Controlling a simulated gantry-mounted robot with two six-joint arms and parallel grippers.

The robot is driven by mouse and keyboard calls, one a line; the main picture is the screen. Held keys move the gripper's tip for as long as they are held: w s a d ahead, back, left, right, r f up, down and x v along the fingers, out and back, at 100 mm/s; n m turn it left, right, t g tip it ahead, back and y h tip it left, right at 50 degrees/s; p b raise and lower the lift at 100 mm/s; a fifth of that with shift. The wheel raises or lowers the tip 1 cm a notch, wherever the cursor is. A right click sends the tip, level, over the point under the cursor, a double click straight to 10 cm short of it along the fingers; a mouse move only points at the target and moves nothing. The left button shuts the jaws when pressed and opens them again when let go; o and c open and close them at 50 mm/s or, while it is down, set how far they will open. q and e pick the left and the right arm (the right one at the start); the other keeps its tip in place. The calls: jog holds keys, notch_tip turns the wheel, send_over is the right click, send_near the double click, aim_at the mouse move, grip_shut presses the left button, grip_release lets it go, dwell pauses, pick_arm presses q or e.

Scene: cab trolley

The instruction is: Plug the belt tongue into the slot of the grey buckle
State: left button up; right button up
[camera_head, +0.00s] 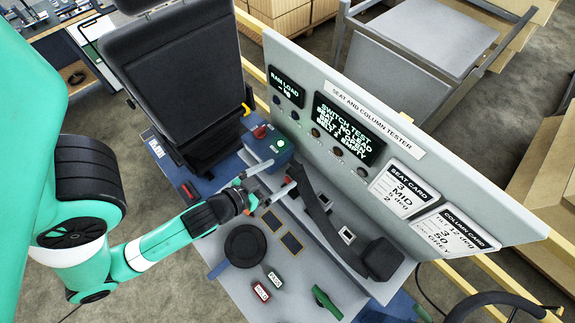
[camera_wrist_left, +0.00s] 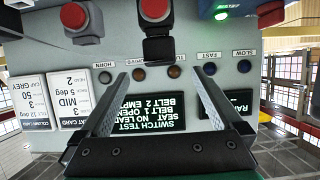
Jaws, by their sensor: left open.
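My left gripper (camera_head: 282,174) is open and empty above the bench top, before the tester panel; its spread fingers also show in the left wrist view (camera_wrist_left: 160,88). A black belt strap (camera_head: 317,212) runs beside it along the panel. Metal plates with dark openings (camera_head: 347,236) lie near the strap; I cannot tell whether one is the tongue. In the left wrist view a buckle with a red button and grey body (camera_wrist_left: 94,22) is at upper left, and a black one with a red button (camera_wrist_left: 158,25) is beside it. No tongue is clearly seen in either slot. My right gripper is out of view.
The tester panel (camera_head: 320,72) stands behind the bench. A blue box (camera_head: 268,150) with a red button and green light sits near the black seat (camera_head: 170,75). A black round pad (camera_head: 245,246), two labelled blocks and a green-handled item (camera_head: 326,302) lie in front.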

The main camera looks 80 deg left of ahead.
aim_at(298, 163)
pick_arm(q)
jog(key=x, duration=1.1)
jog(key=shift+r, duration=0.2)
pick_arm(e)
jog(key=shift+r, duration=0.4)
pick_arm(q)
jog(key=shift+c, duration=0.2)
grip_shut()
notch_tip(298, 163, up, 6)
jog(key=p, duration=0.6)
jog(key=shift+p, duration=0.35)
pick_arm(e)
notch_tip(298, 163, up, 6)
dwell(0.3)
